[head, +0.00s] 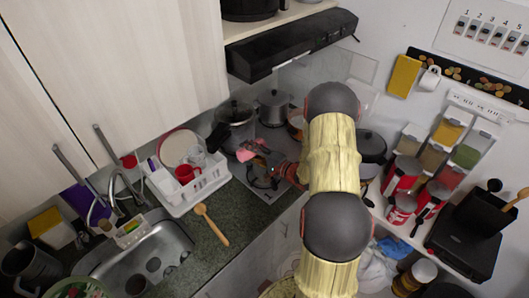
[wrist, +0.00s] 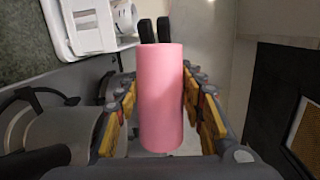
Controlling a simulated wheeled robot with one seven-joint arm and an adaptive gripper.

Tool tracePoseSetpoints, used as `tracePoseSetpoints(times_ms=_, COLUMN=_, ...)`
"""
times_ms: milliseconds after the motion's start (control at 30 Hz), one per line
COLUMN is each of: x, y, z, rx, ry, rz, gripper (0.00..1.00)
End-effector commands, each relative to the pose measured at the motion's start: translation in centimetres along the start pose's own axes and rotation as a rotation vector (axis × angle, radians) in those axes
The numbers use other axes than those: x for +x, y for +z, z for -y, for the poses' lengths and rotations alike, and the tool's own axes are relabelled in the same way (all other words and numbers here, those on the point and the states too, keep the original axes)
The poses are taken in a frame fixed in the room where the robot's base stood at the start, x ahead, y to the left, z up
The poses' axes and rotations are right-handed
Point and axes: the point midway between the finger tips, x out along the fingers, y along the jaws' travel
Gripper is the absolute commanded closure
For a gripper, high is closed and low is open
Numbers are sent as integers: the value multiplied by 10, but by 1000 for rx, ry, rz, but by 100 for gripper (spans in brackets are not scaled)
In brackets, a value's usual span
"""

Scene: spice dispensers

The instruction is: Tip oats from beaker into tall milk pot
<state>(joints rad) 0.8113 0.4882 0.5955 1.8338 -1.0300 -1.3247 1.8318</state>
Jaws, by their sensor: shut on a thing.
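A pink cylinder (wrist: 161,95), which looks like the beaker, stands between the fingers of my gripper (wrist: 160,108) in the wrist view. The gripper is shut on its sides. In the head view my gripper (head: 270,162) is over the stove, with a bit of pink beaker (head: 246,153) showing. The beaker's contents are hidden, and I cannot see oats. A tall glassy or steel pot (head: 237,118) stands at the back left of the stove, beyond the gripper. I cannot tell whether it is the milk pot.
A lidded steel pot (head: 273,106) stands at the back of the stove. A white dish rack (head: 190,188) with a red mug is to the left. A wooden spoon (head: 211,224) lies on the counter. Red canisters (head: 403,175) and spice dispensers (head: 440,150) are at the right.

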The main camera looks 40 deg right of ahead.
Motion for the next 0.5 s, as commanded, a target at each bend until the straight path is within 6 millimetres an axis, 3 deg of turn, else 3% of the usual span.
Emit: tracePoseSetpoints(times_ms=500, x=-1, y=-2, z=6, rx=68, ry=-11, rz=9, gripper=88)
